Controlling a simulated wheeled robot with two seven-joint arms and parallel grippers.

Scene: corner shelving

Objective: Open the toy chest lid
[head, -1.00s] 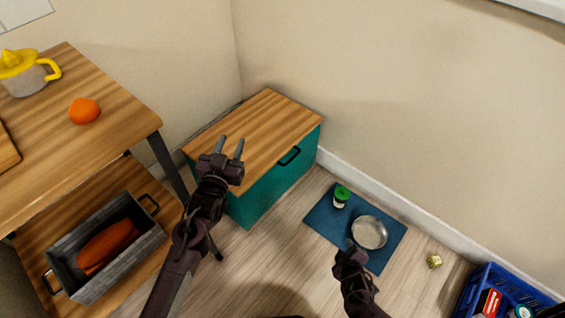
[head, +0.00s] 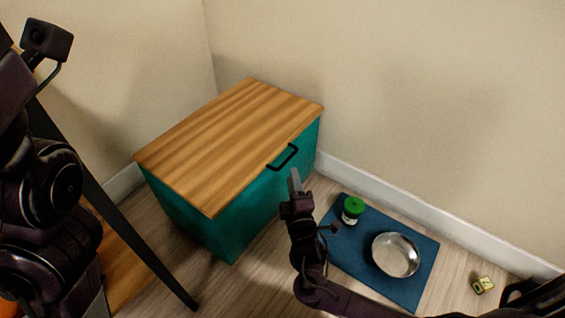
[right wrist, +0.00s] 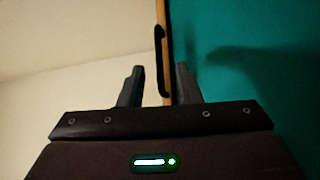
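The toy chest (head: 262,205) has teal sides and a wooden lid (head: 230,135), which lies shut on top. A black bar handle (head: 283,158) is fixed at the lid's front edge; the right wrist view also shows the handle (right wrist: 160,60) beside the lid's wooden edge. My right gripper (head: 295,180) is just below and in front of the handle, pointing up at it. In the right wrist view its two fingers (right wrist: 158,88) are apart, with the handle ahead of the gap and nothing held. My left arm shows at the left edge; its gripper is out of view.
A blue mat (head: 350,255) right of the chest holds a green-lidded jar (head: 352,209) and a metal bowl (head: 395,255). A small yellowish box (head: 483,285) lies on the floor. Walls stand close behind the chest. A dark table leg (head: 130,240) stands at left.

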